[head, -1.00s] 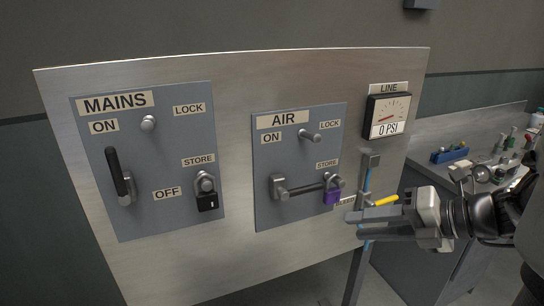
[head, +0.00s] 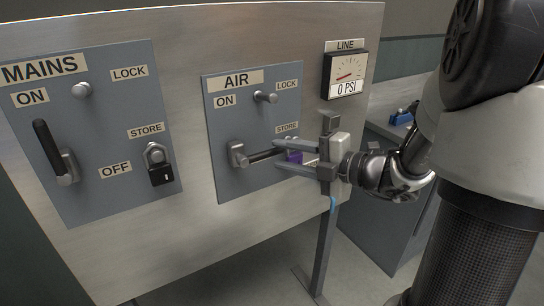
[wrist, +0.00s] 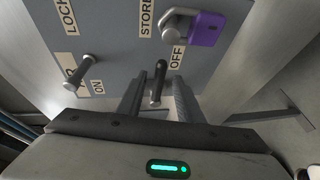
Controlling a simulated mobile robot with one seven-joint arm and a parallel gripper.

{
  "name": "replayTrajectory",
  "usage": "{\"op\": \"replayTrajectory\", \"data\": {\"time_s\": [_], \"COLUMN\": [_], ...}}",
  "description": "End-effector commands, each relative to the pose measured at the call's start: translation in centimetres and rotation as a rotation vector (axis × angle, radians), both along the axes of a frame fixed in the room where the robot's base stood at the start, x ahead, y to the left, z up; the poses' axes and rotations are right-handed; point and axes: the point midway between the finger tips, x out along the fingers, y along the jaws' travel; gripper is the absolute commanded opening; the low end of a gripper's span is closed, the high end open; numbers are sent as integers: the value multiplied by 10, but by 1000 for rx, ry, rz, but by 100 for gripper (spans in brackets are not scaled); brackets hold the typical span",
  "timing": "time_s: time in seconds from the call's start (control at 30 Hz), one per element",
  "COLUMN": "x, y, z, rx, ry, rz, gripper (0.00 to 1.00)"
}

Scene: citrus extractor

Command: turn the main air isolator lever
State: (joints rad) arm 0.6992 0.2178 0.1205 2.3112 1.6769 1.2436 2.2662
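The air isolator lever (head: 262,157) is on the AIR panel (head: 222,117). Its grey pivot is at the left and its dark handle points right, roughly level, toward the OFF side. My gripper (head: 279,155) comes from the right, with one finger above and one below the handle's end. In the wrist view the lever (wrist: 159,76) lies between the two open fingers (wrist: 156,88), with gaps on both sides. The purple padlock (head: 295,156) is partly hidden behind my gripper; in the wrist view it hangs on the STORE post (wrist: 205,29).
The LOCK post (head: 265,97) above the lever is empty. The line gauge (head: 345,74) reads 0 PSI. The MAINS panel (head: 100,95) at left has its lever (head: 52,150) up at ON and a black padlock (head: 160,174) at STORE. A bench stands at right.

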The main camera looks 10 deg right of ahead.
Motion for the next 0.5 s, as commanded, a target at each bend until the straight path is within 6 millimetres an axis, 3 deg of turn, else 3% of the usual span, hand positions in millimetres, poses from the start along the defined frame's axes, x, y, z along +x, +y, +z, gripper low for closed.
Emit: {"op": "replayTrajectory", "data": {"time_s": [0.2, 0.5], "x": [24, 31], "y": [21, 27], "z": [-7, -7], "rx": [-1, -1], "ry": [-1, -1], "rz": [1, 0], "gripper": [33, 33]}}
